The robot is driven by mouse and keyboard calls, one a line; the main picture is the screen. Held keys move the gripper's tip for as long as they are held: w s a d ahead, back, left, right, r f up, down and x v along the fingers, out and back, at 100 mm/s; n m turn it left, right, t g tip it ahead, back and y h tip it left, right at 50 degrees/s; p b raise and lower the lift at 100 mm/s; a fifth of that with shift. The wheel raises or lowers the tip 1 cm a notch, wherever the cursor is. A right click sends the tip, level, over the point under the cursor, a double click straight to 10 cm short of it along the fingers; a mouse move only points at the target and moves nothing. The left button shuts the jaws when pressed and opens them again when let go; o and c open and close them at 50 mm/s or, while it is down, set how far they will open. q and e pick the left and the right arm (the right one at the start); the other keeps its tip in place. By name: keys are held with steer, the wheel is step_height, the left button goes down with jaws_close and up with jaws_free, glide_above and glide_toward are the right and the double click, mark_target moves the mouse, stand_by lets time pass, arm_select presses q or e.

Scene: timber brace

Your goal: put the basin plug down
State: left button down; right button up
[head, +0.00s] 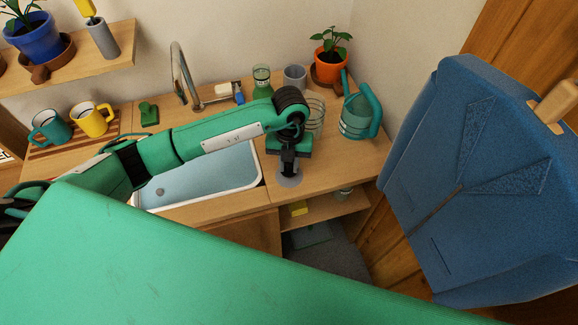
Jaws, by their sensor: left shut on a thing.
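My left gripper (289,172) points down over the wooden counter, just right of the sink. It is shut on the basin plug (290,181), a grey round disc below the fingers. The fingers partly hide the plug. I cannot tell whether its underside touches the counter. The white-rimmed sink (262,168) with a pale blue inside lies to the left, partly behind my left arm. A small dark drain spot (160,191) shows in it. My right gripper is not in view.
A teal watering can (358,115), a wire basket (315,115), a grey cup (295,77) and an orange plant pot (329,66) stand behind the gripper. The counter (345,165) is bare to its right. A blue jacket (470,180) hangs further right.

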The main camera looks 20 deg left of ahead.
arm_select(q)
step_height(320, 180, down, 2)
steer(key=shift+f, duration=0.2)
steer(key=shift+f, duration=0.1)
steer(key=shift+f, duration=0.15)
steer(key=c, duration=1.2)
jaws_free()
steer(key=shift+c, duration=0.2)
